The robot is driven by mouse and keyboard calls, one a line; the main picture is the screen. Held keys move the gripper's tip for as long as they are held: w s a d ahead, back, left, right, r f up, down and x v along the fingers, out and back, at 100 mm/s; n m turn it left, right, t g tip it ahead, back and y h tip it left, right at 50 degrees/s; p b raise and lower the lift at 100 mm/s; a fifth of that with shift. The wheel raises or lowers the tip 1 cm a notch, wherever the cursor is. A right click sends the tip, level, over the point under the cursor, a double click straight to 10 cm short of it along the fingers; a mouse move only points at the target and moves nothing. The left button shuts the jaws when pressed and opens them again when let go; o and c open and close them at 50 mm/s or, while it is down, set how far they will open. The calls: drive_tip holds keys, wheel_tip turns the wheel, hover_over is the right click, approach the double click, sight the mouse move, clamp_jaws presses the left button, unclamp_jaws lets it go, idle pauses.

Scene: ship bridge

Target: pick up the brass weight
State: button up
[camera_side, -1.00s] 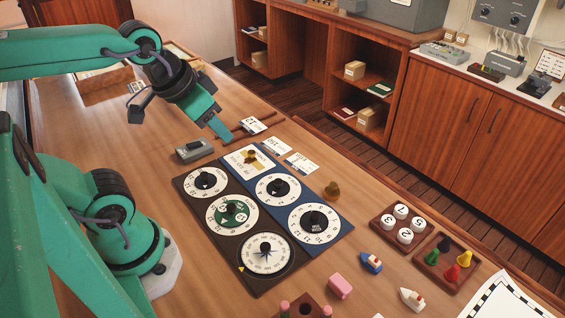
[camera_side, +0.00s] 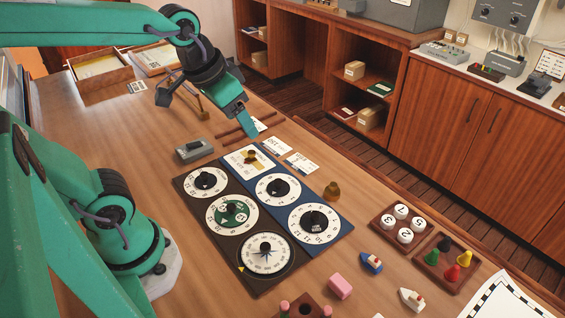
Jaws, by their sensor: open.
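A smaller brass-coloured piece (camera_side: 251,156) sits on the white card at the board's far end. My gripper (camera_side: 207,117) is above the table beyond the board, its jaws spread wide with nothing between them.
A grey box (camera_side: 194,151) and loose cards (camera_side: 301,163) lie near the board. Right of the weight are a tray of numbered discs (camera_side: 379,224), a tray of coloured pawns (camera_side: 417,259) and toy boats (camera_side: 371,263). A pink block (camera_side: 340,287) is nearer.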

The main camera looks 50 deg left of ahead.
drive_tip(key=w+d+f+g, duration=0.1)
drive_tip(key=w+d+f, duration=0.1)
drive_tip(key=w, duration=0.4)
drive_tip(key=w+d+f+g, duration=0.1)
drive_tip(key=w+f, duration=0.1)
drive_tip(key=w, duration=0.4)
drive_tip(key=m+g, duration=0.1)
drive_tip(key=g, duration=0.2)
hover_over(333, 184)
drive_tip(key=f, duration=1.2)
drive_tip(key=shift+s+a, duration=0.1)
drive_tip(key=shift+a, duration=0.1)
drive_tip(key=shift+w+d+f, duration=0.15)
drive_tip(key=shift+w+f, duration=0.1)
drive_tip(key=shift+f, duration=4.2)
drive_tip(key=c, duration=1.2)
drive_tip(key=shift+r, duration=0.2)
